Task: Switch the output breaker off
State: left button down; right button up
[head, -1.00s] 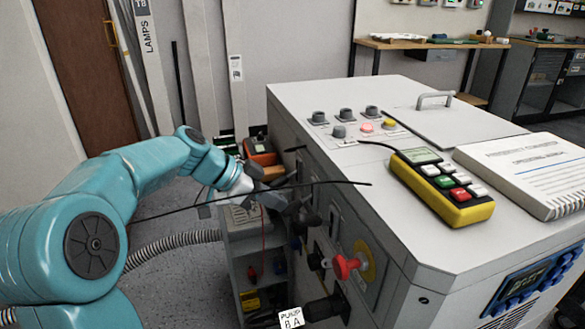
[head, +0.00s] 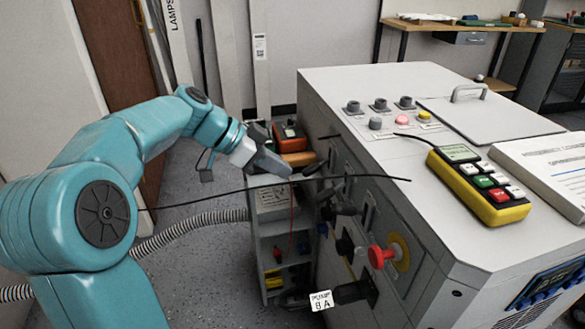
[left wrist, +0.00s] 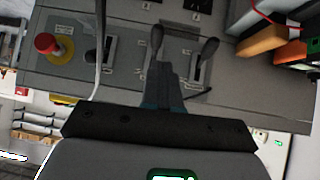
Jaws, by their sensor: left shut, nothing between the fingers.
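The grey cabinet (head: 440,190) carries dark lever handles on its left side panel. One handle (head: 313,168) is beside my left gripper, and another handle (head: 345,210) is lower and nearer. My left gripper (head: 284,168) is shut and empty, its tips close to the panel. I cannot tell which handle is the output breaker. My right gripper is out of view.
A red knob (head: 379,256) on a yellow plate sticks out of the panel, also in the left wrist view (left wrist: 47,44). A thin black cable crosses before the panel. A small grey shelf cart (head: 268,205) stands by the cabinet. A yellow handheld device (head: 480,190) lies on top.

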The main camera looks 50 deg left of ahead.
pick_arm(q)
jog(key=v, duration=0.3)
jog(key=p+v, duration=0.1)
jog(key=shift+s+a+f, duration=0.1)
jog(key=shift+s+a, duration=0.15)
jog(key=shift+s, duration=0.35)
jog(key=shift+a, duration=0.1)
